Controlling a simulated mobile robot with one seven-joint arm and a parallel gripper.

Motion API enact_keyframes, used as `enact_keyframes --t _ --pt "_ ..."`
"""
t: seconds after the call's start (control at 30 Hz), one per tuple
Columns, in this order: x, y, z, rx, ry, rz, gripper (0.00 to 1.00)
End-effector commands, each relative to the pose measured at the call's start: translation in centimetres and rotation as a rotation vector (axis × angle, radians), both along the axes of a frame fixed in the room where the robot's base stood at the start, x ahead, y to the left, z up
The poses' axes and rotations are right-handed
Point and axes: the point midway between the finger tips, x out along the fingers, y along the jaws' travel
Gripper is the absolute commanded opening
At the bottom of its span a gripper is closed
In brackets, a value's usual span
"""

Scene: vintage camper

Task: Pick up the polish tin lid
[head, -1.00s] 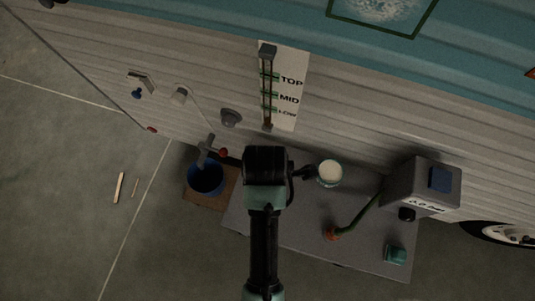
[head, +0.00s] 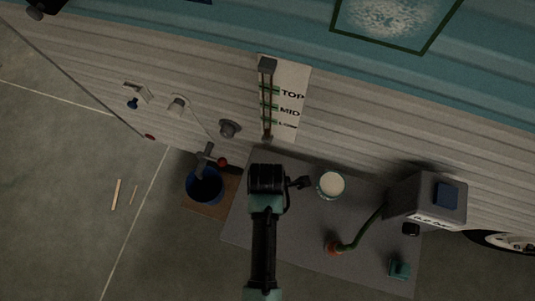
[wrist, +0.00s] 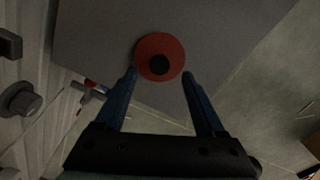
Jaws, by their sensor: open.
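A round red disc with a black centre, which looks like the polish tin lid (wrist: 174,46), lies on the grey board in the wrist view. My gripper (wrist: 160,74) is open, with its two blue fingers on either side of the disc's near edge. I see nothing held between them, and I cannot tell the height of the fingertips above the board. In the head view my arm covers the spot, and the disc and fingertips are hidden. An open round tin (head: 331,185) with cream contents stands just right of my arm.
The grey board (head: 290,235) also bears a grey box (head: 425,203), a green hose with an orange end (head: 333,248) and a small teal block (head: 399,268). A blue bucket (head: 205,186) stands left. The camper wall (head: 200,75) rises behind, with a gauge and fittings.

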Motion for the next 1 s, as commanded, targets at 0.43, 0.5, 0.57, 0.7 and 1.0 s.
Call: enact_keyframes --t 0.43,0.5,0.57,0.7,1.0 --pt "0.0 -0.1 -3.1 0.0 -0.001 -0.001 0.71" --pt "0.0 -0.1 -3.0 0.0 -0.001 -0.001 0.66" --pt "0.0 -0.1 -3.0 0.0 -0.001 -0.001 0.55" --pt "0.0 -0.1 -3.0 0.0 -0.001 -0.001 0.3" --pt "0.0 -0.1 -3.0 0.0 -0.001 -0.001 0.0"
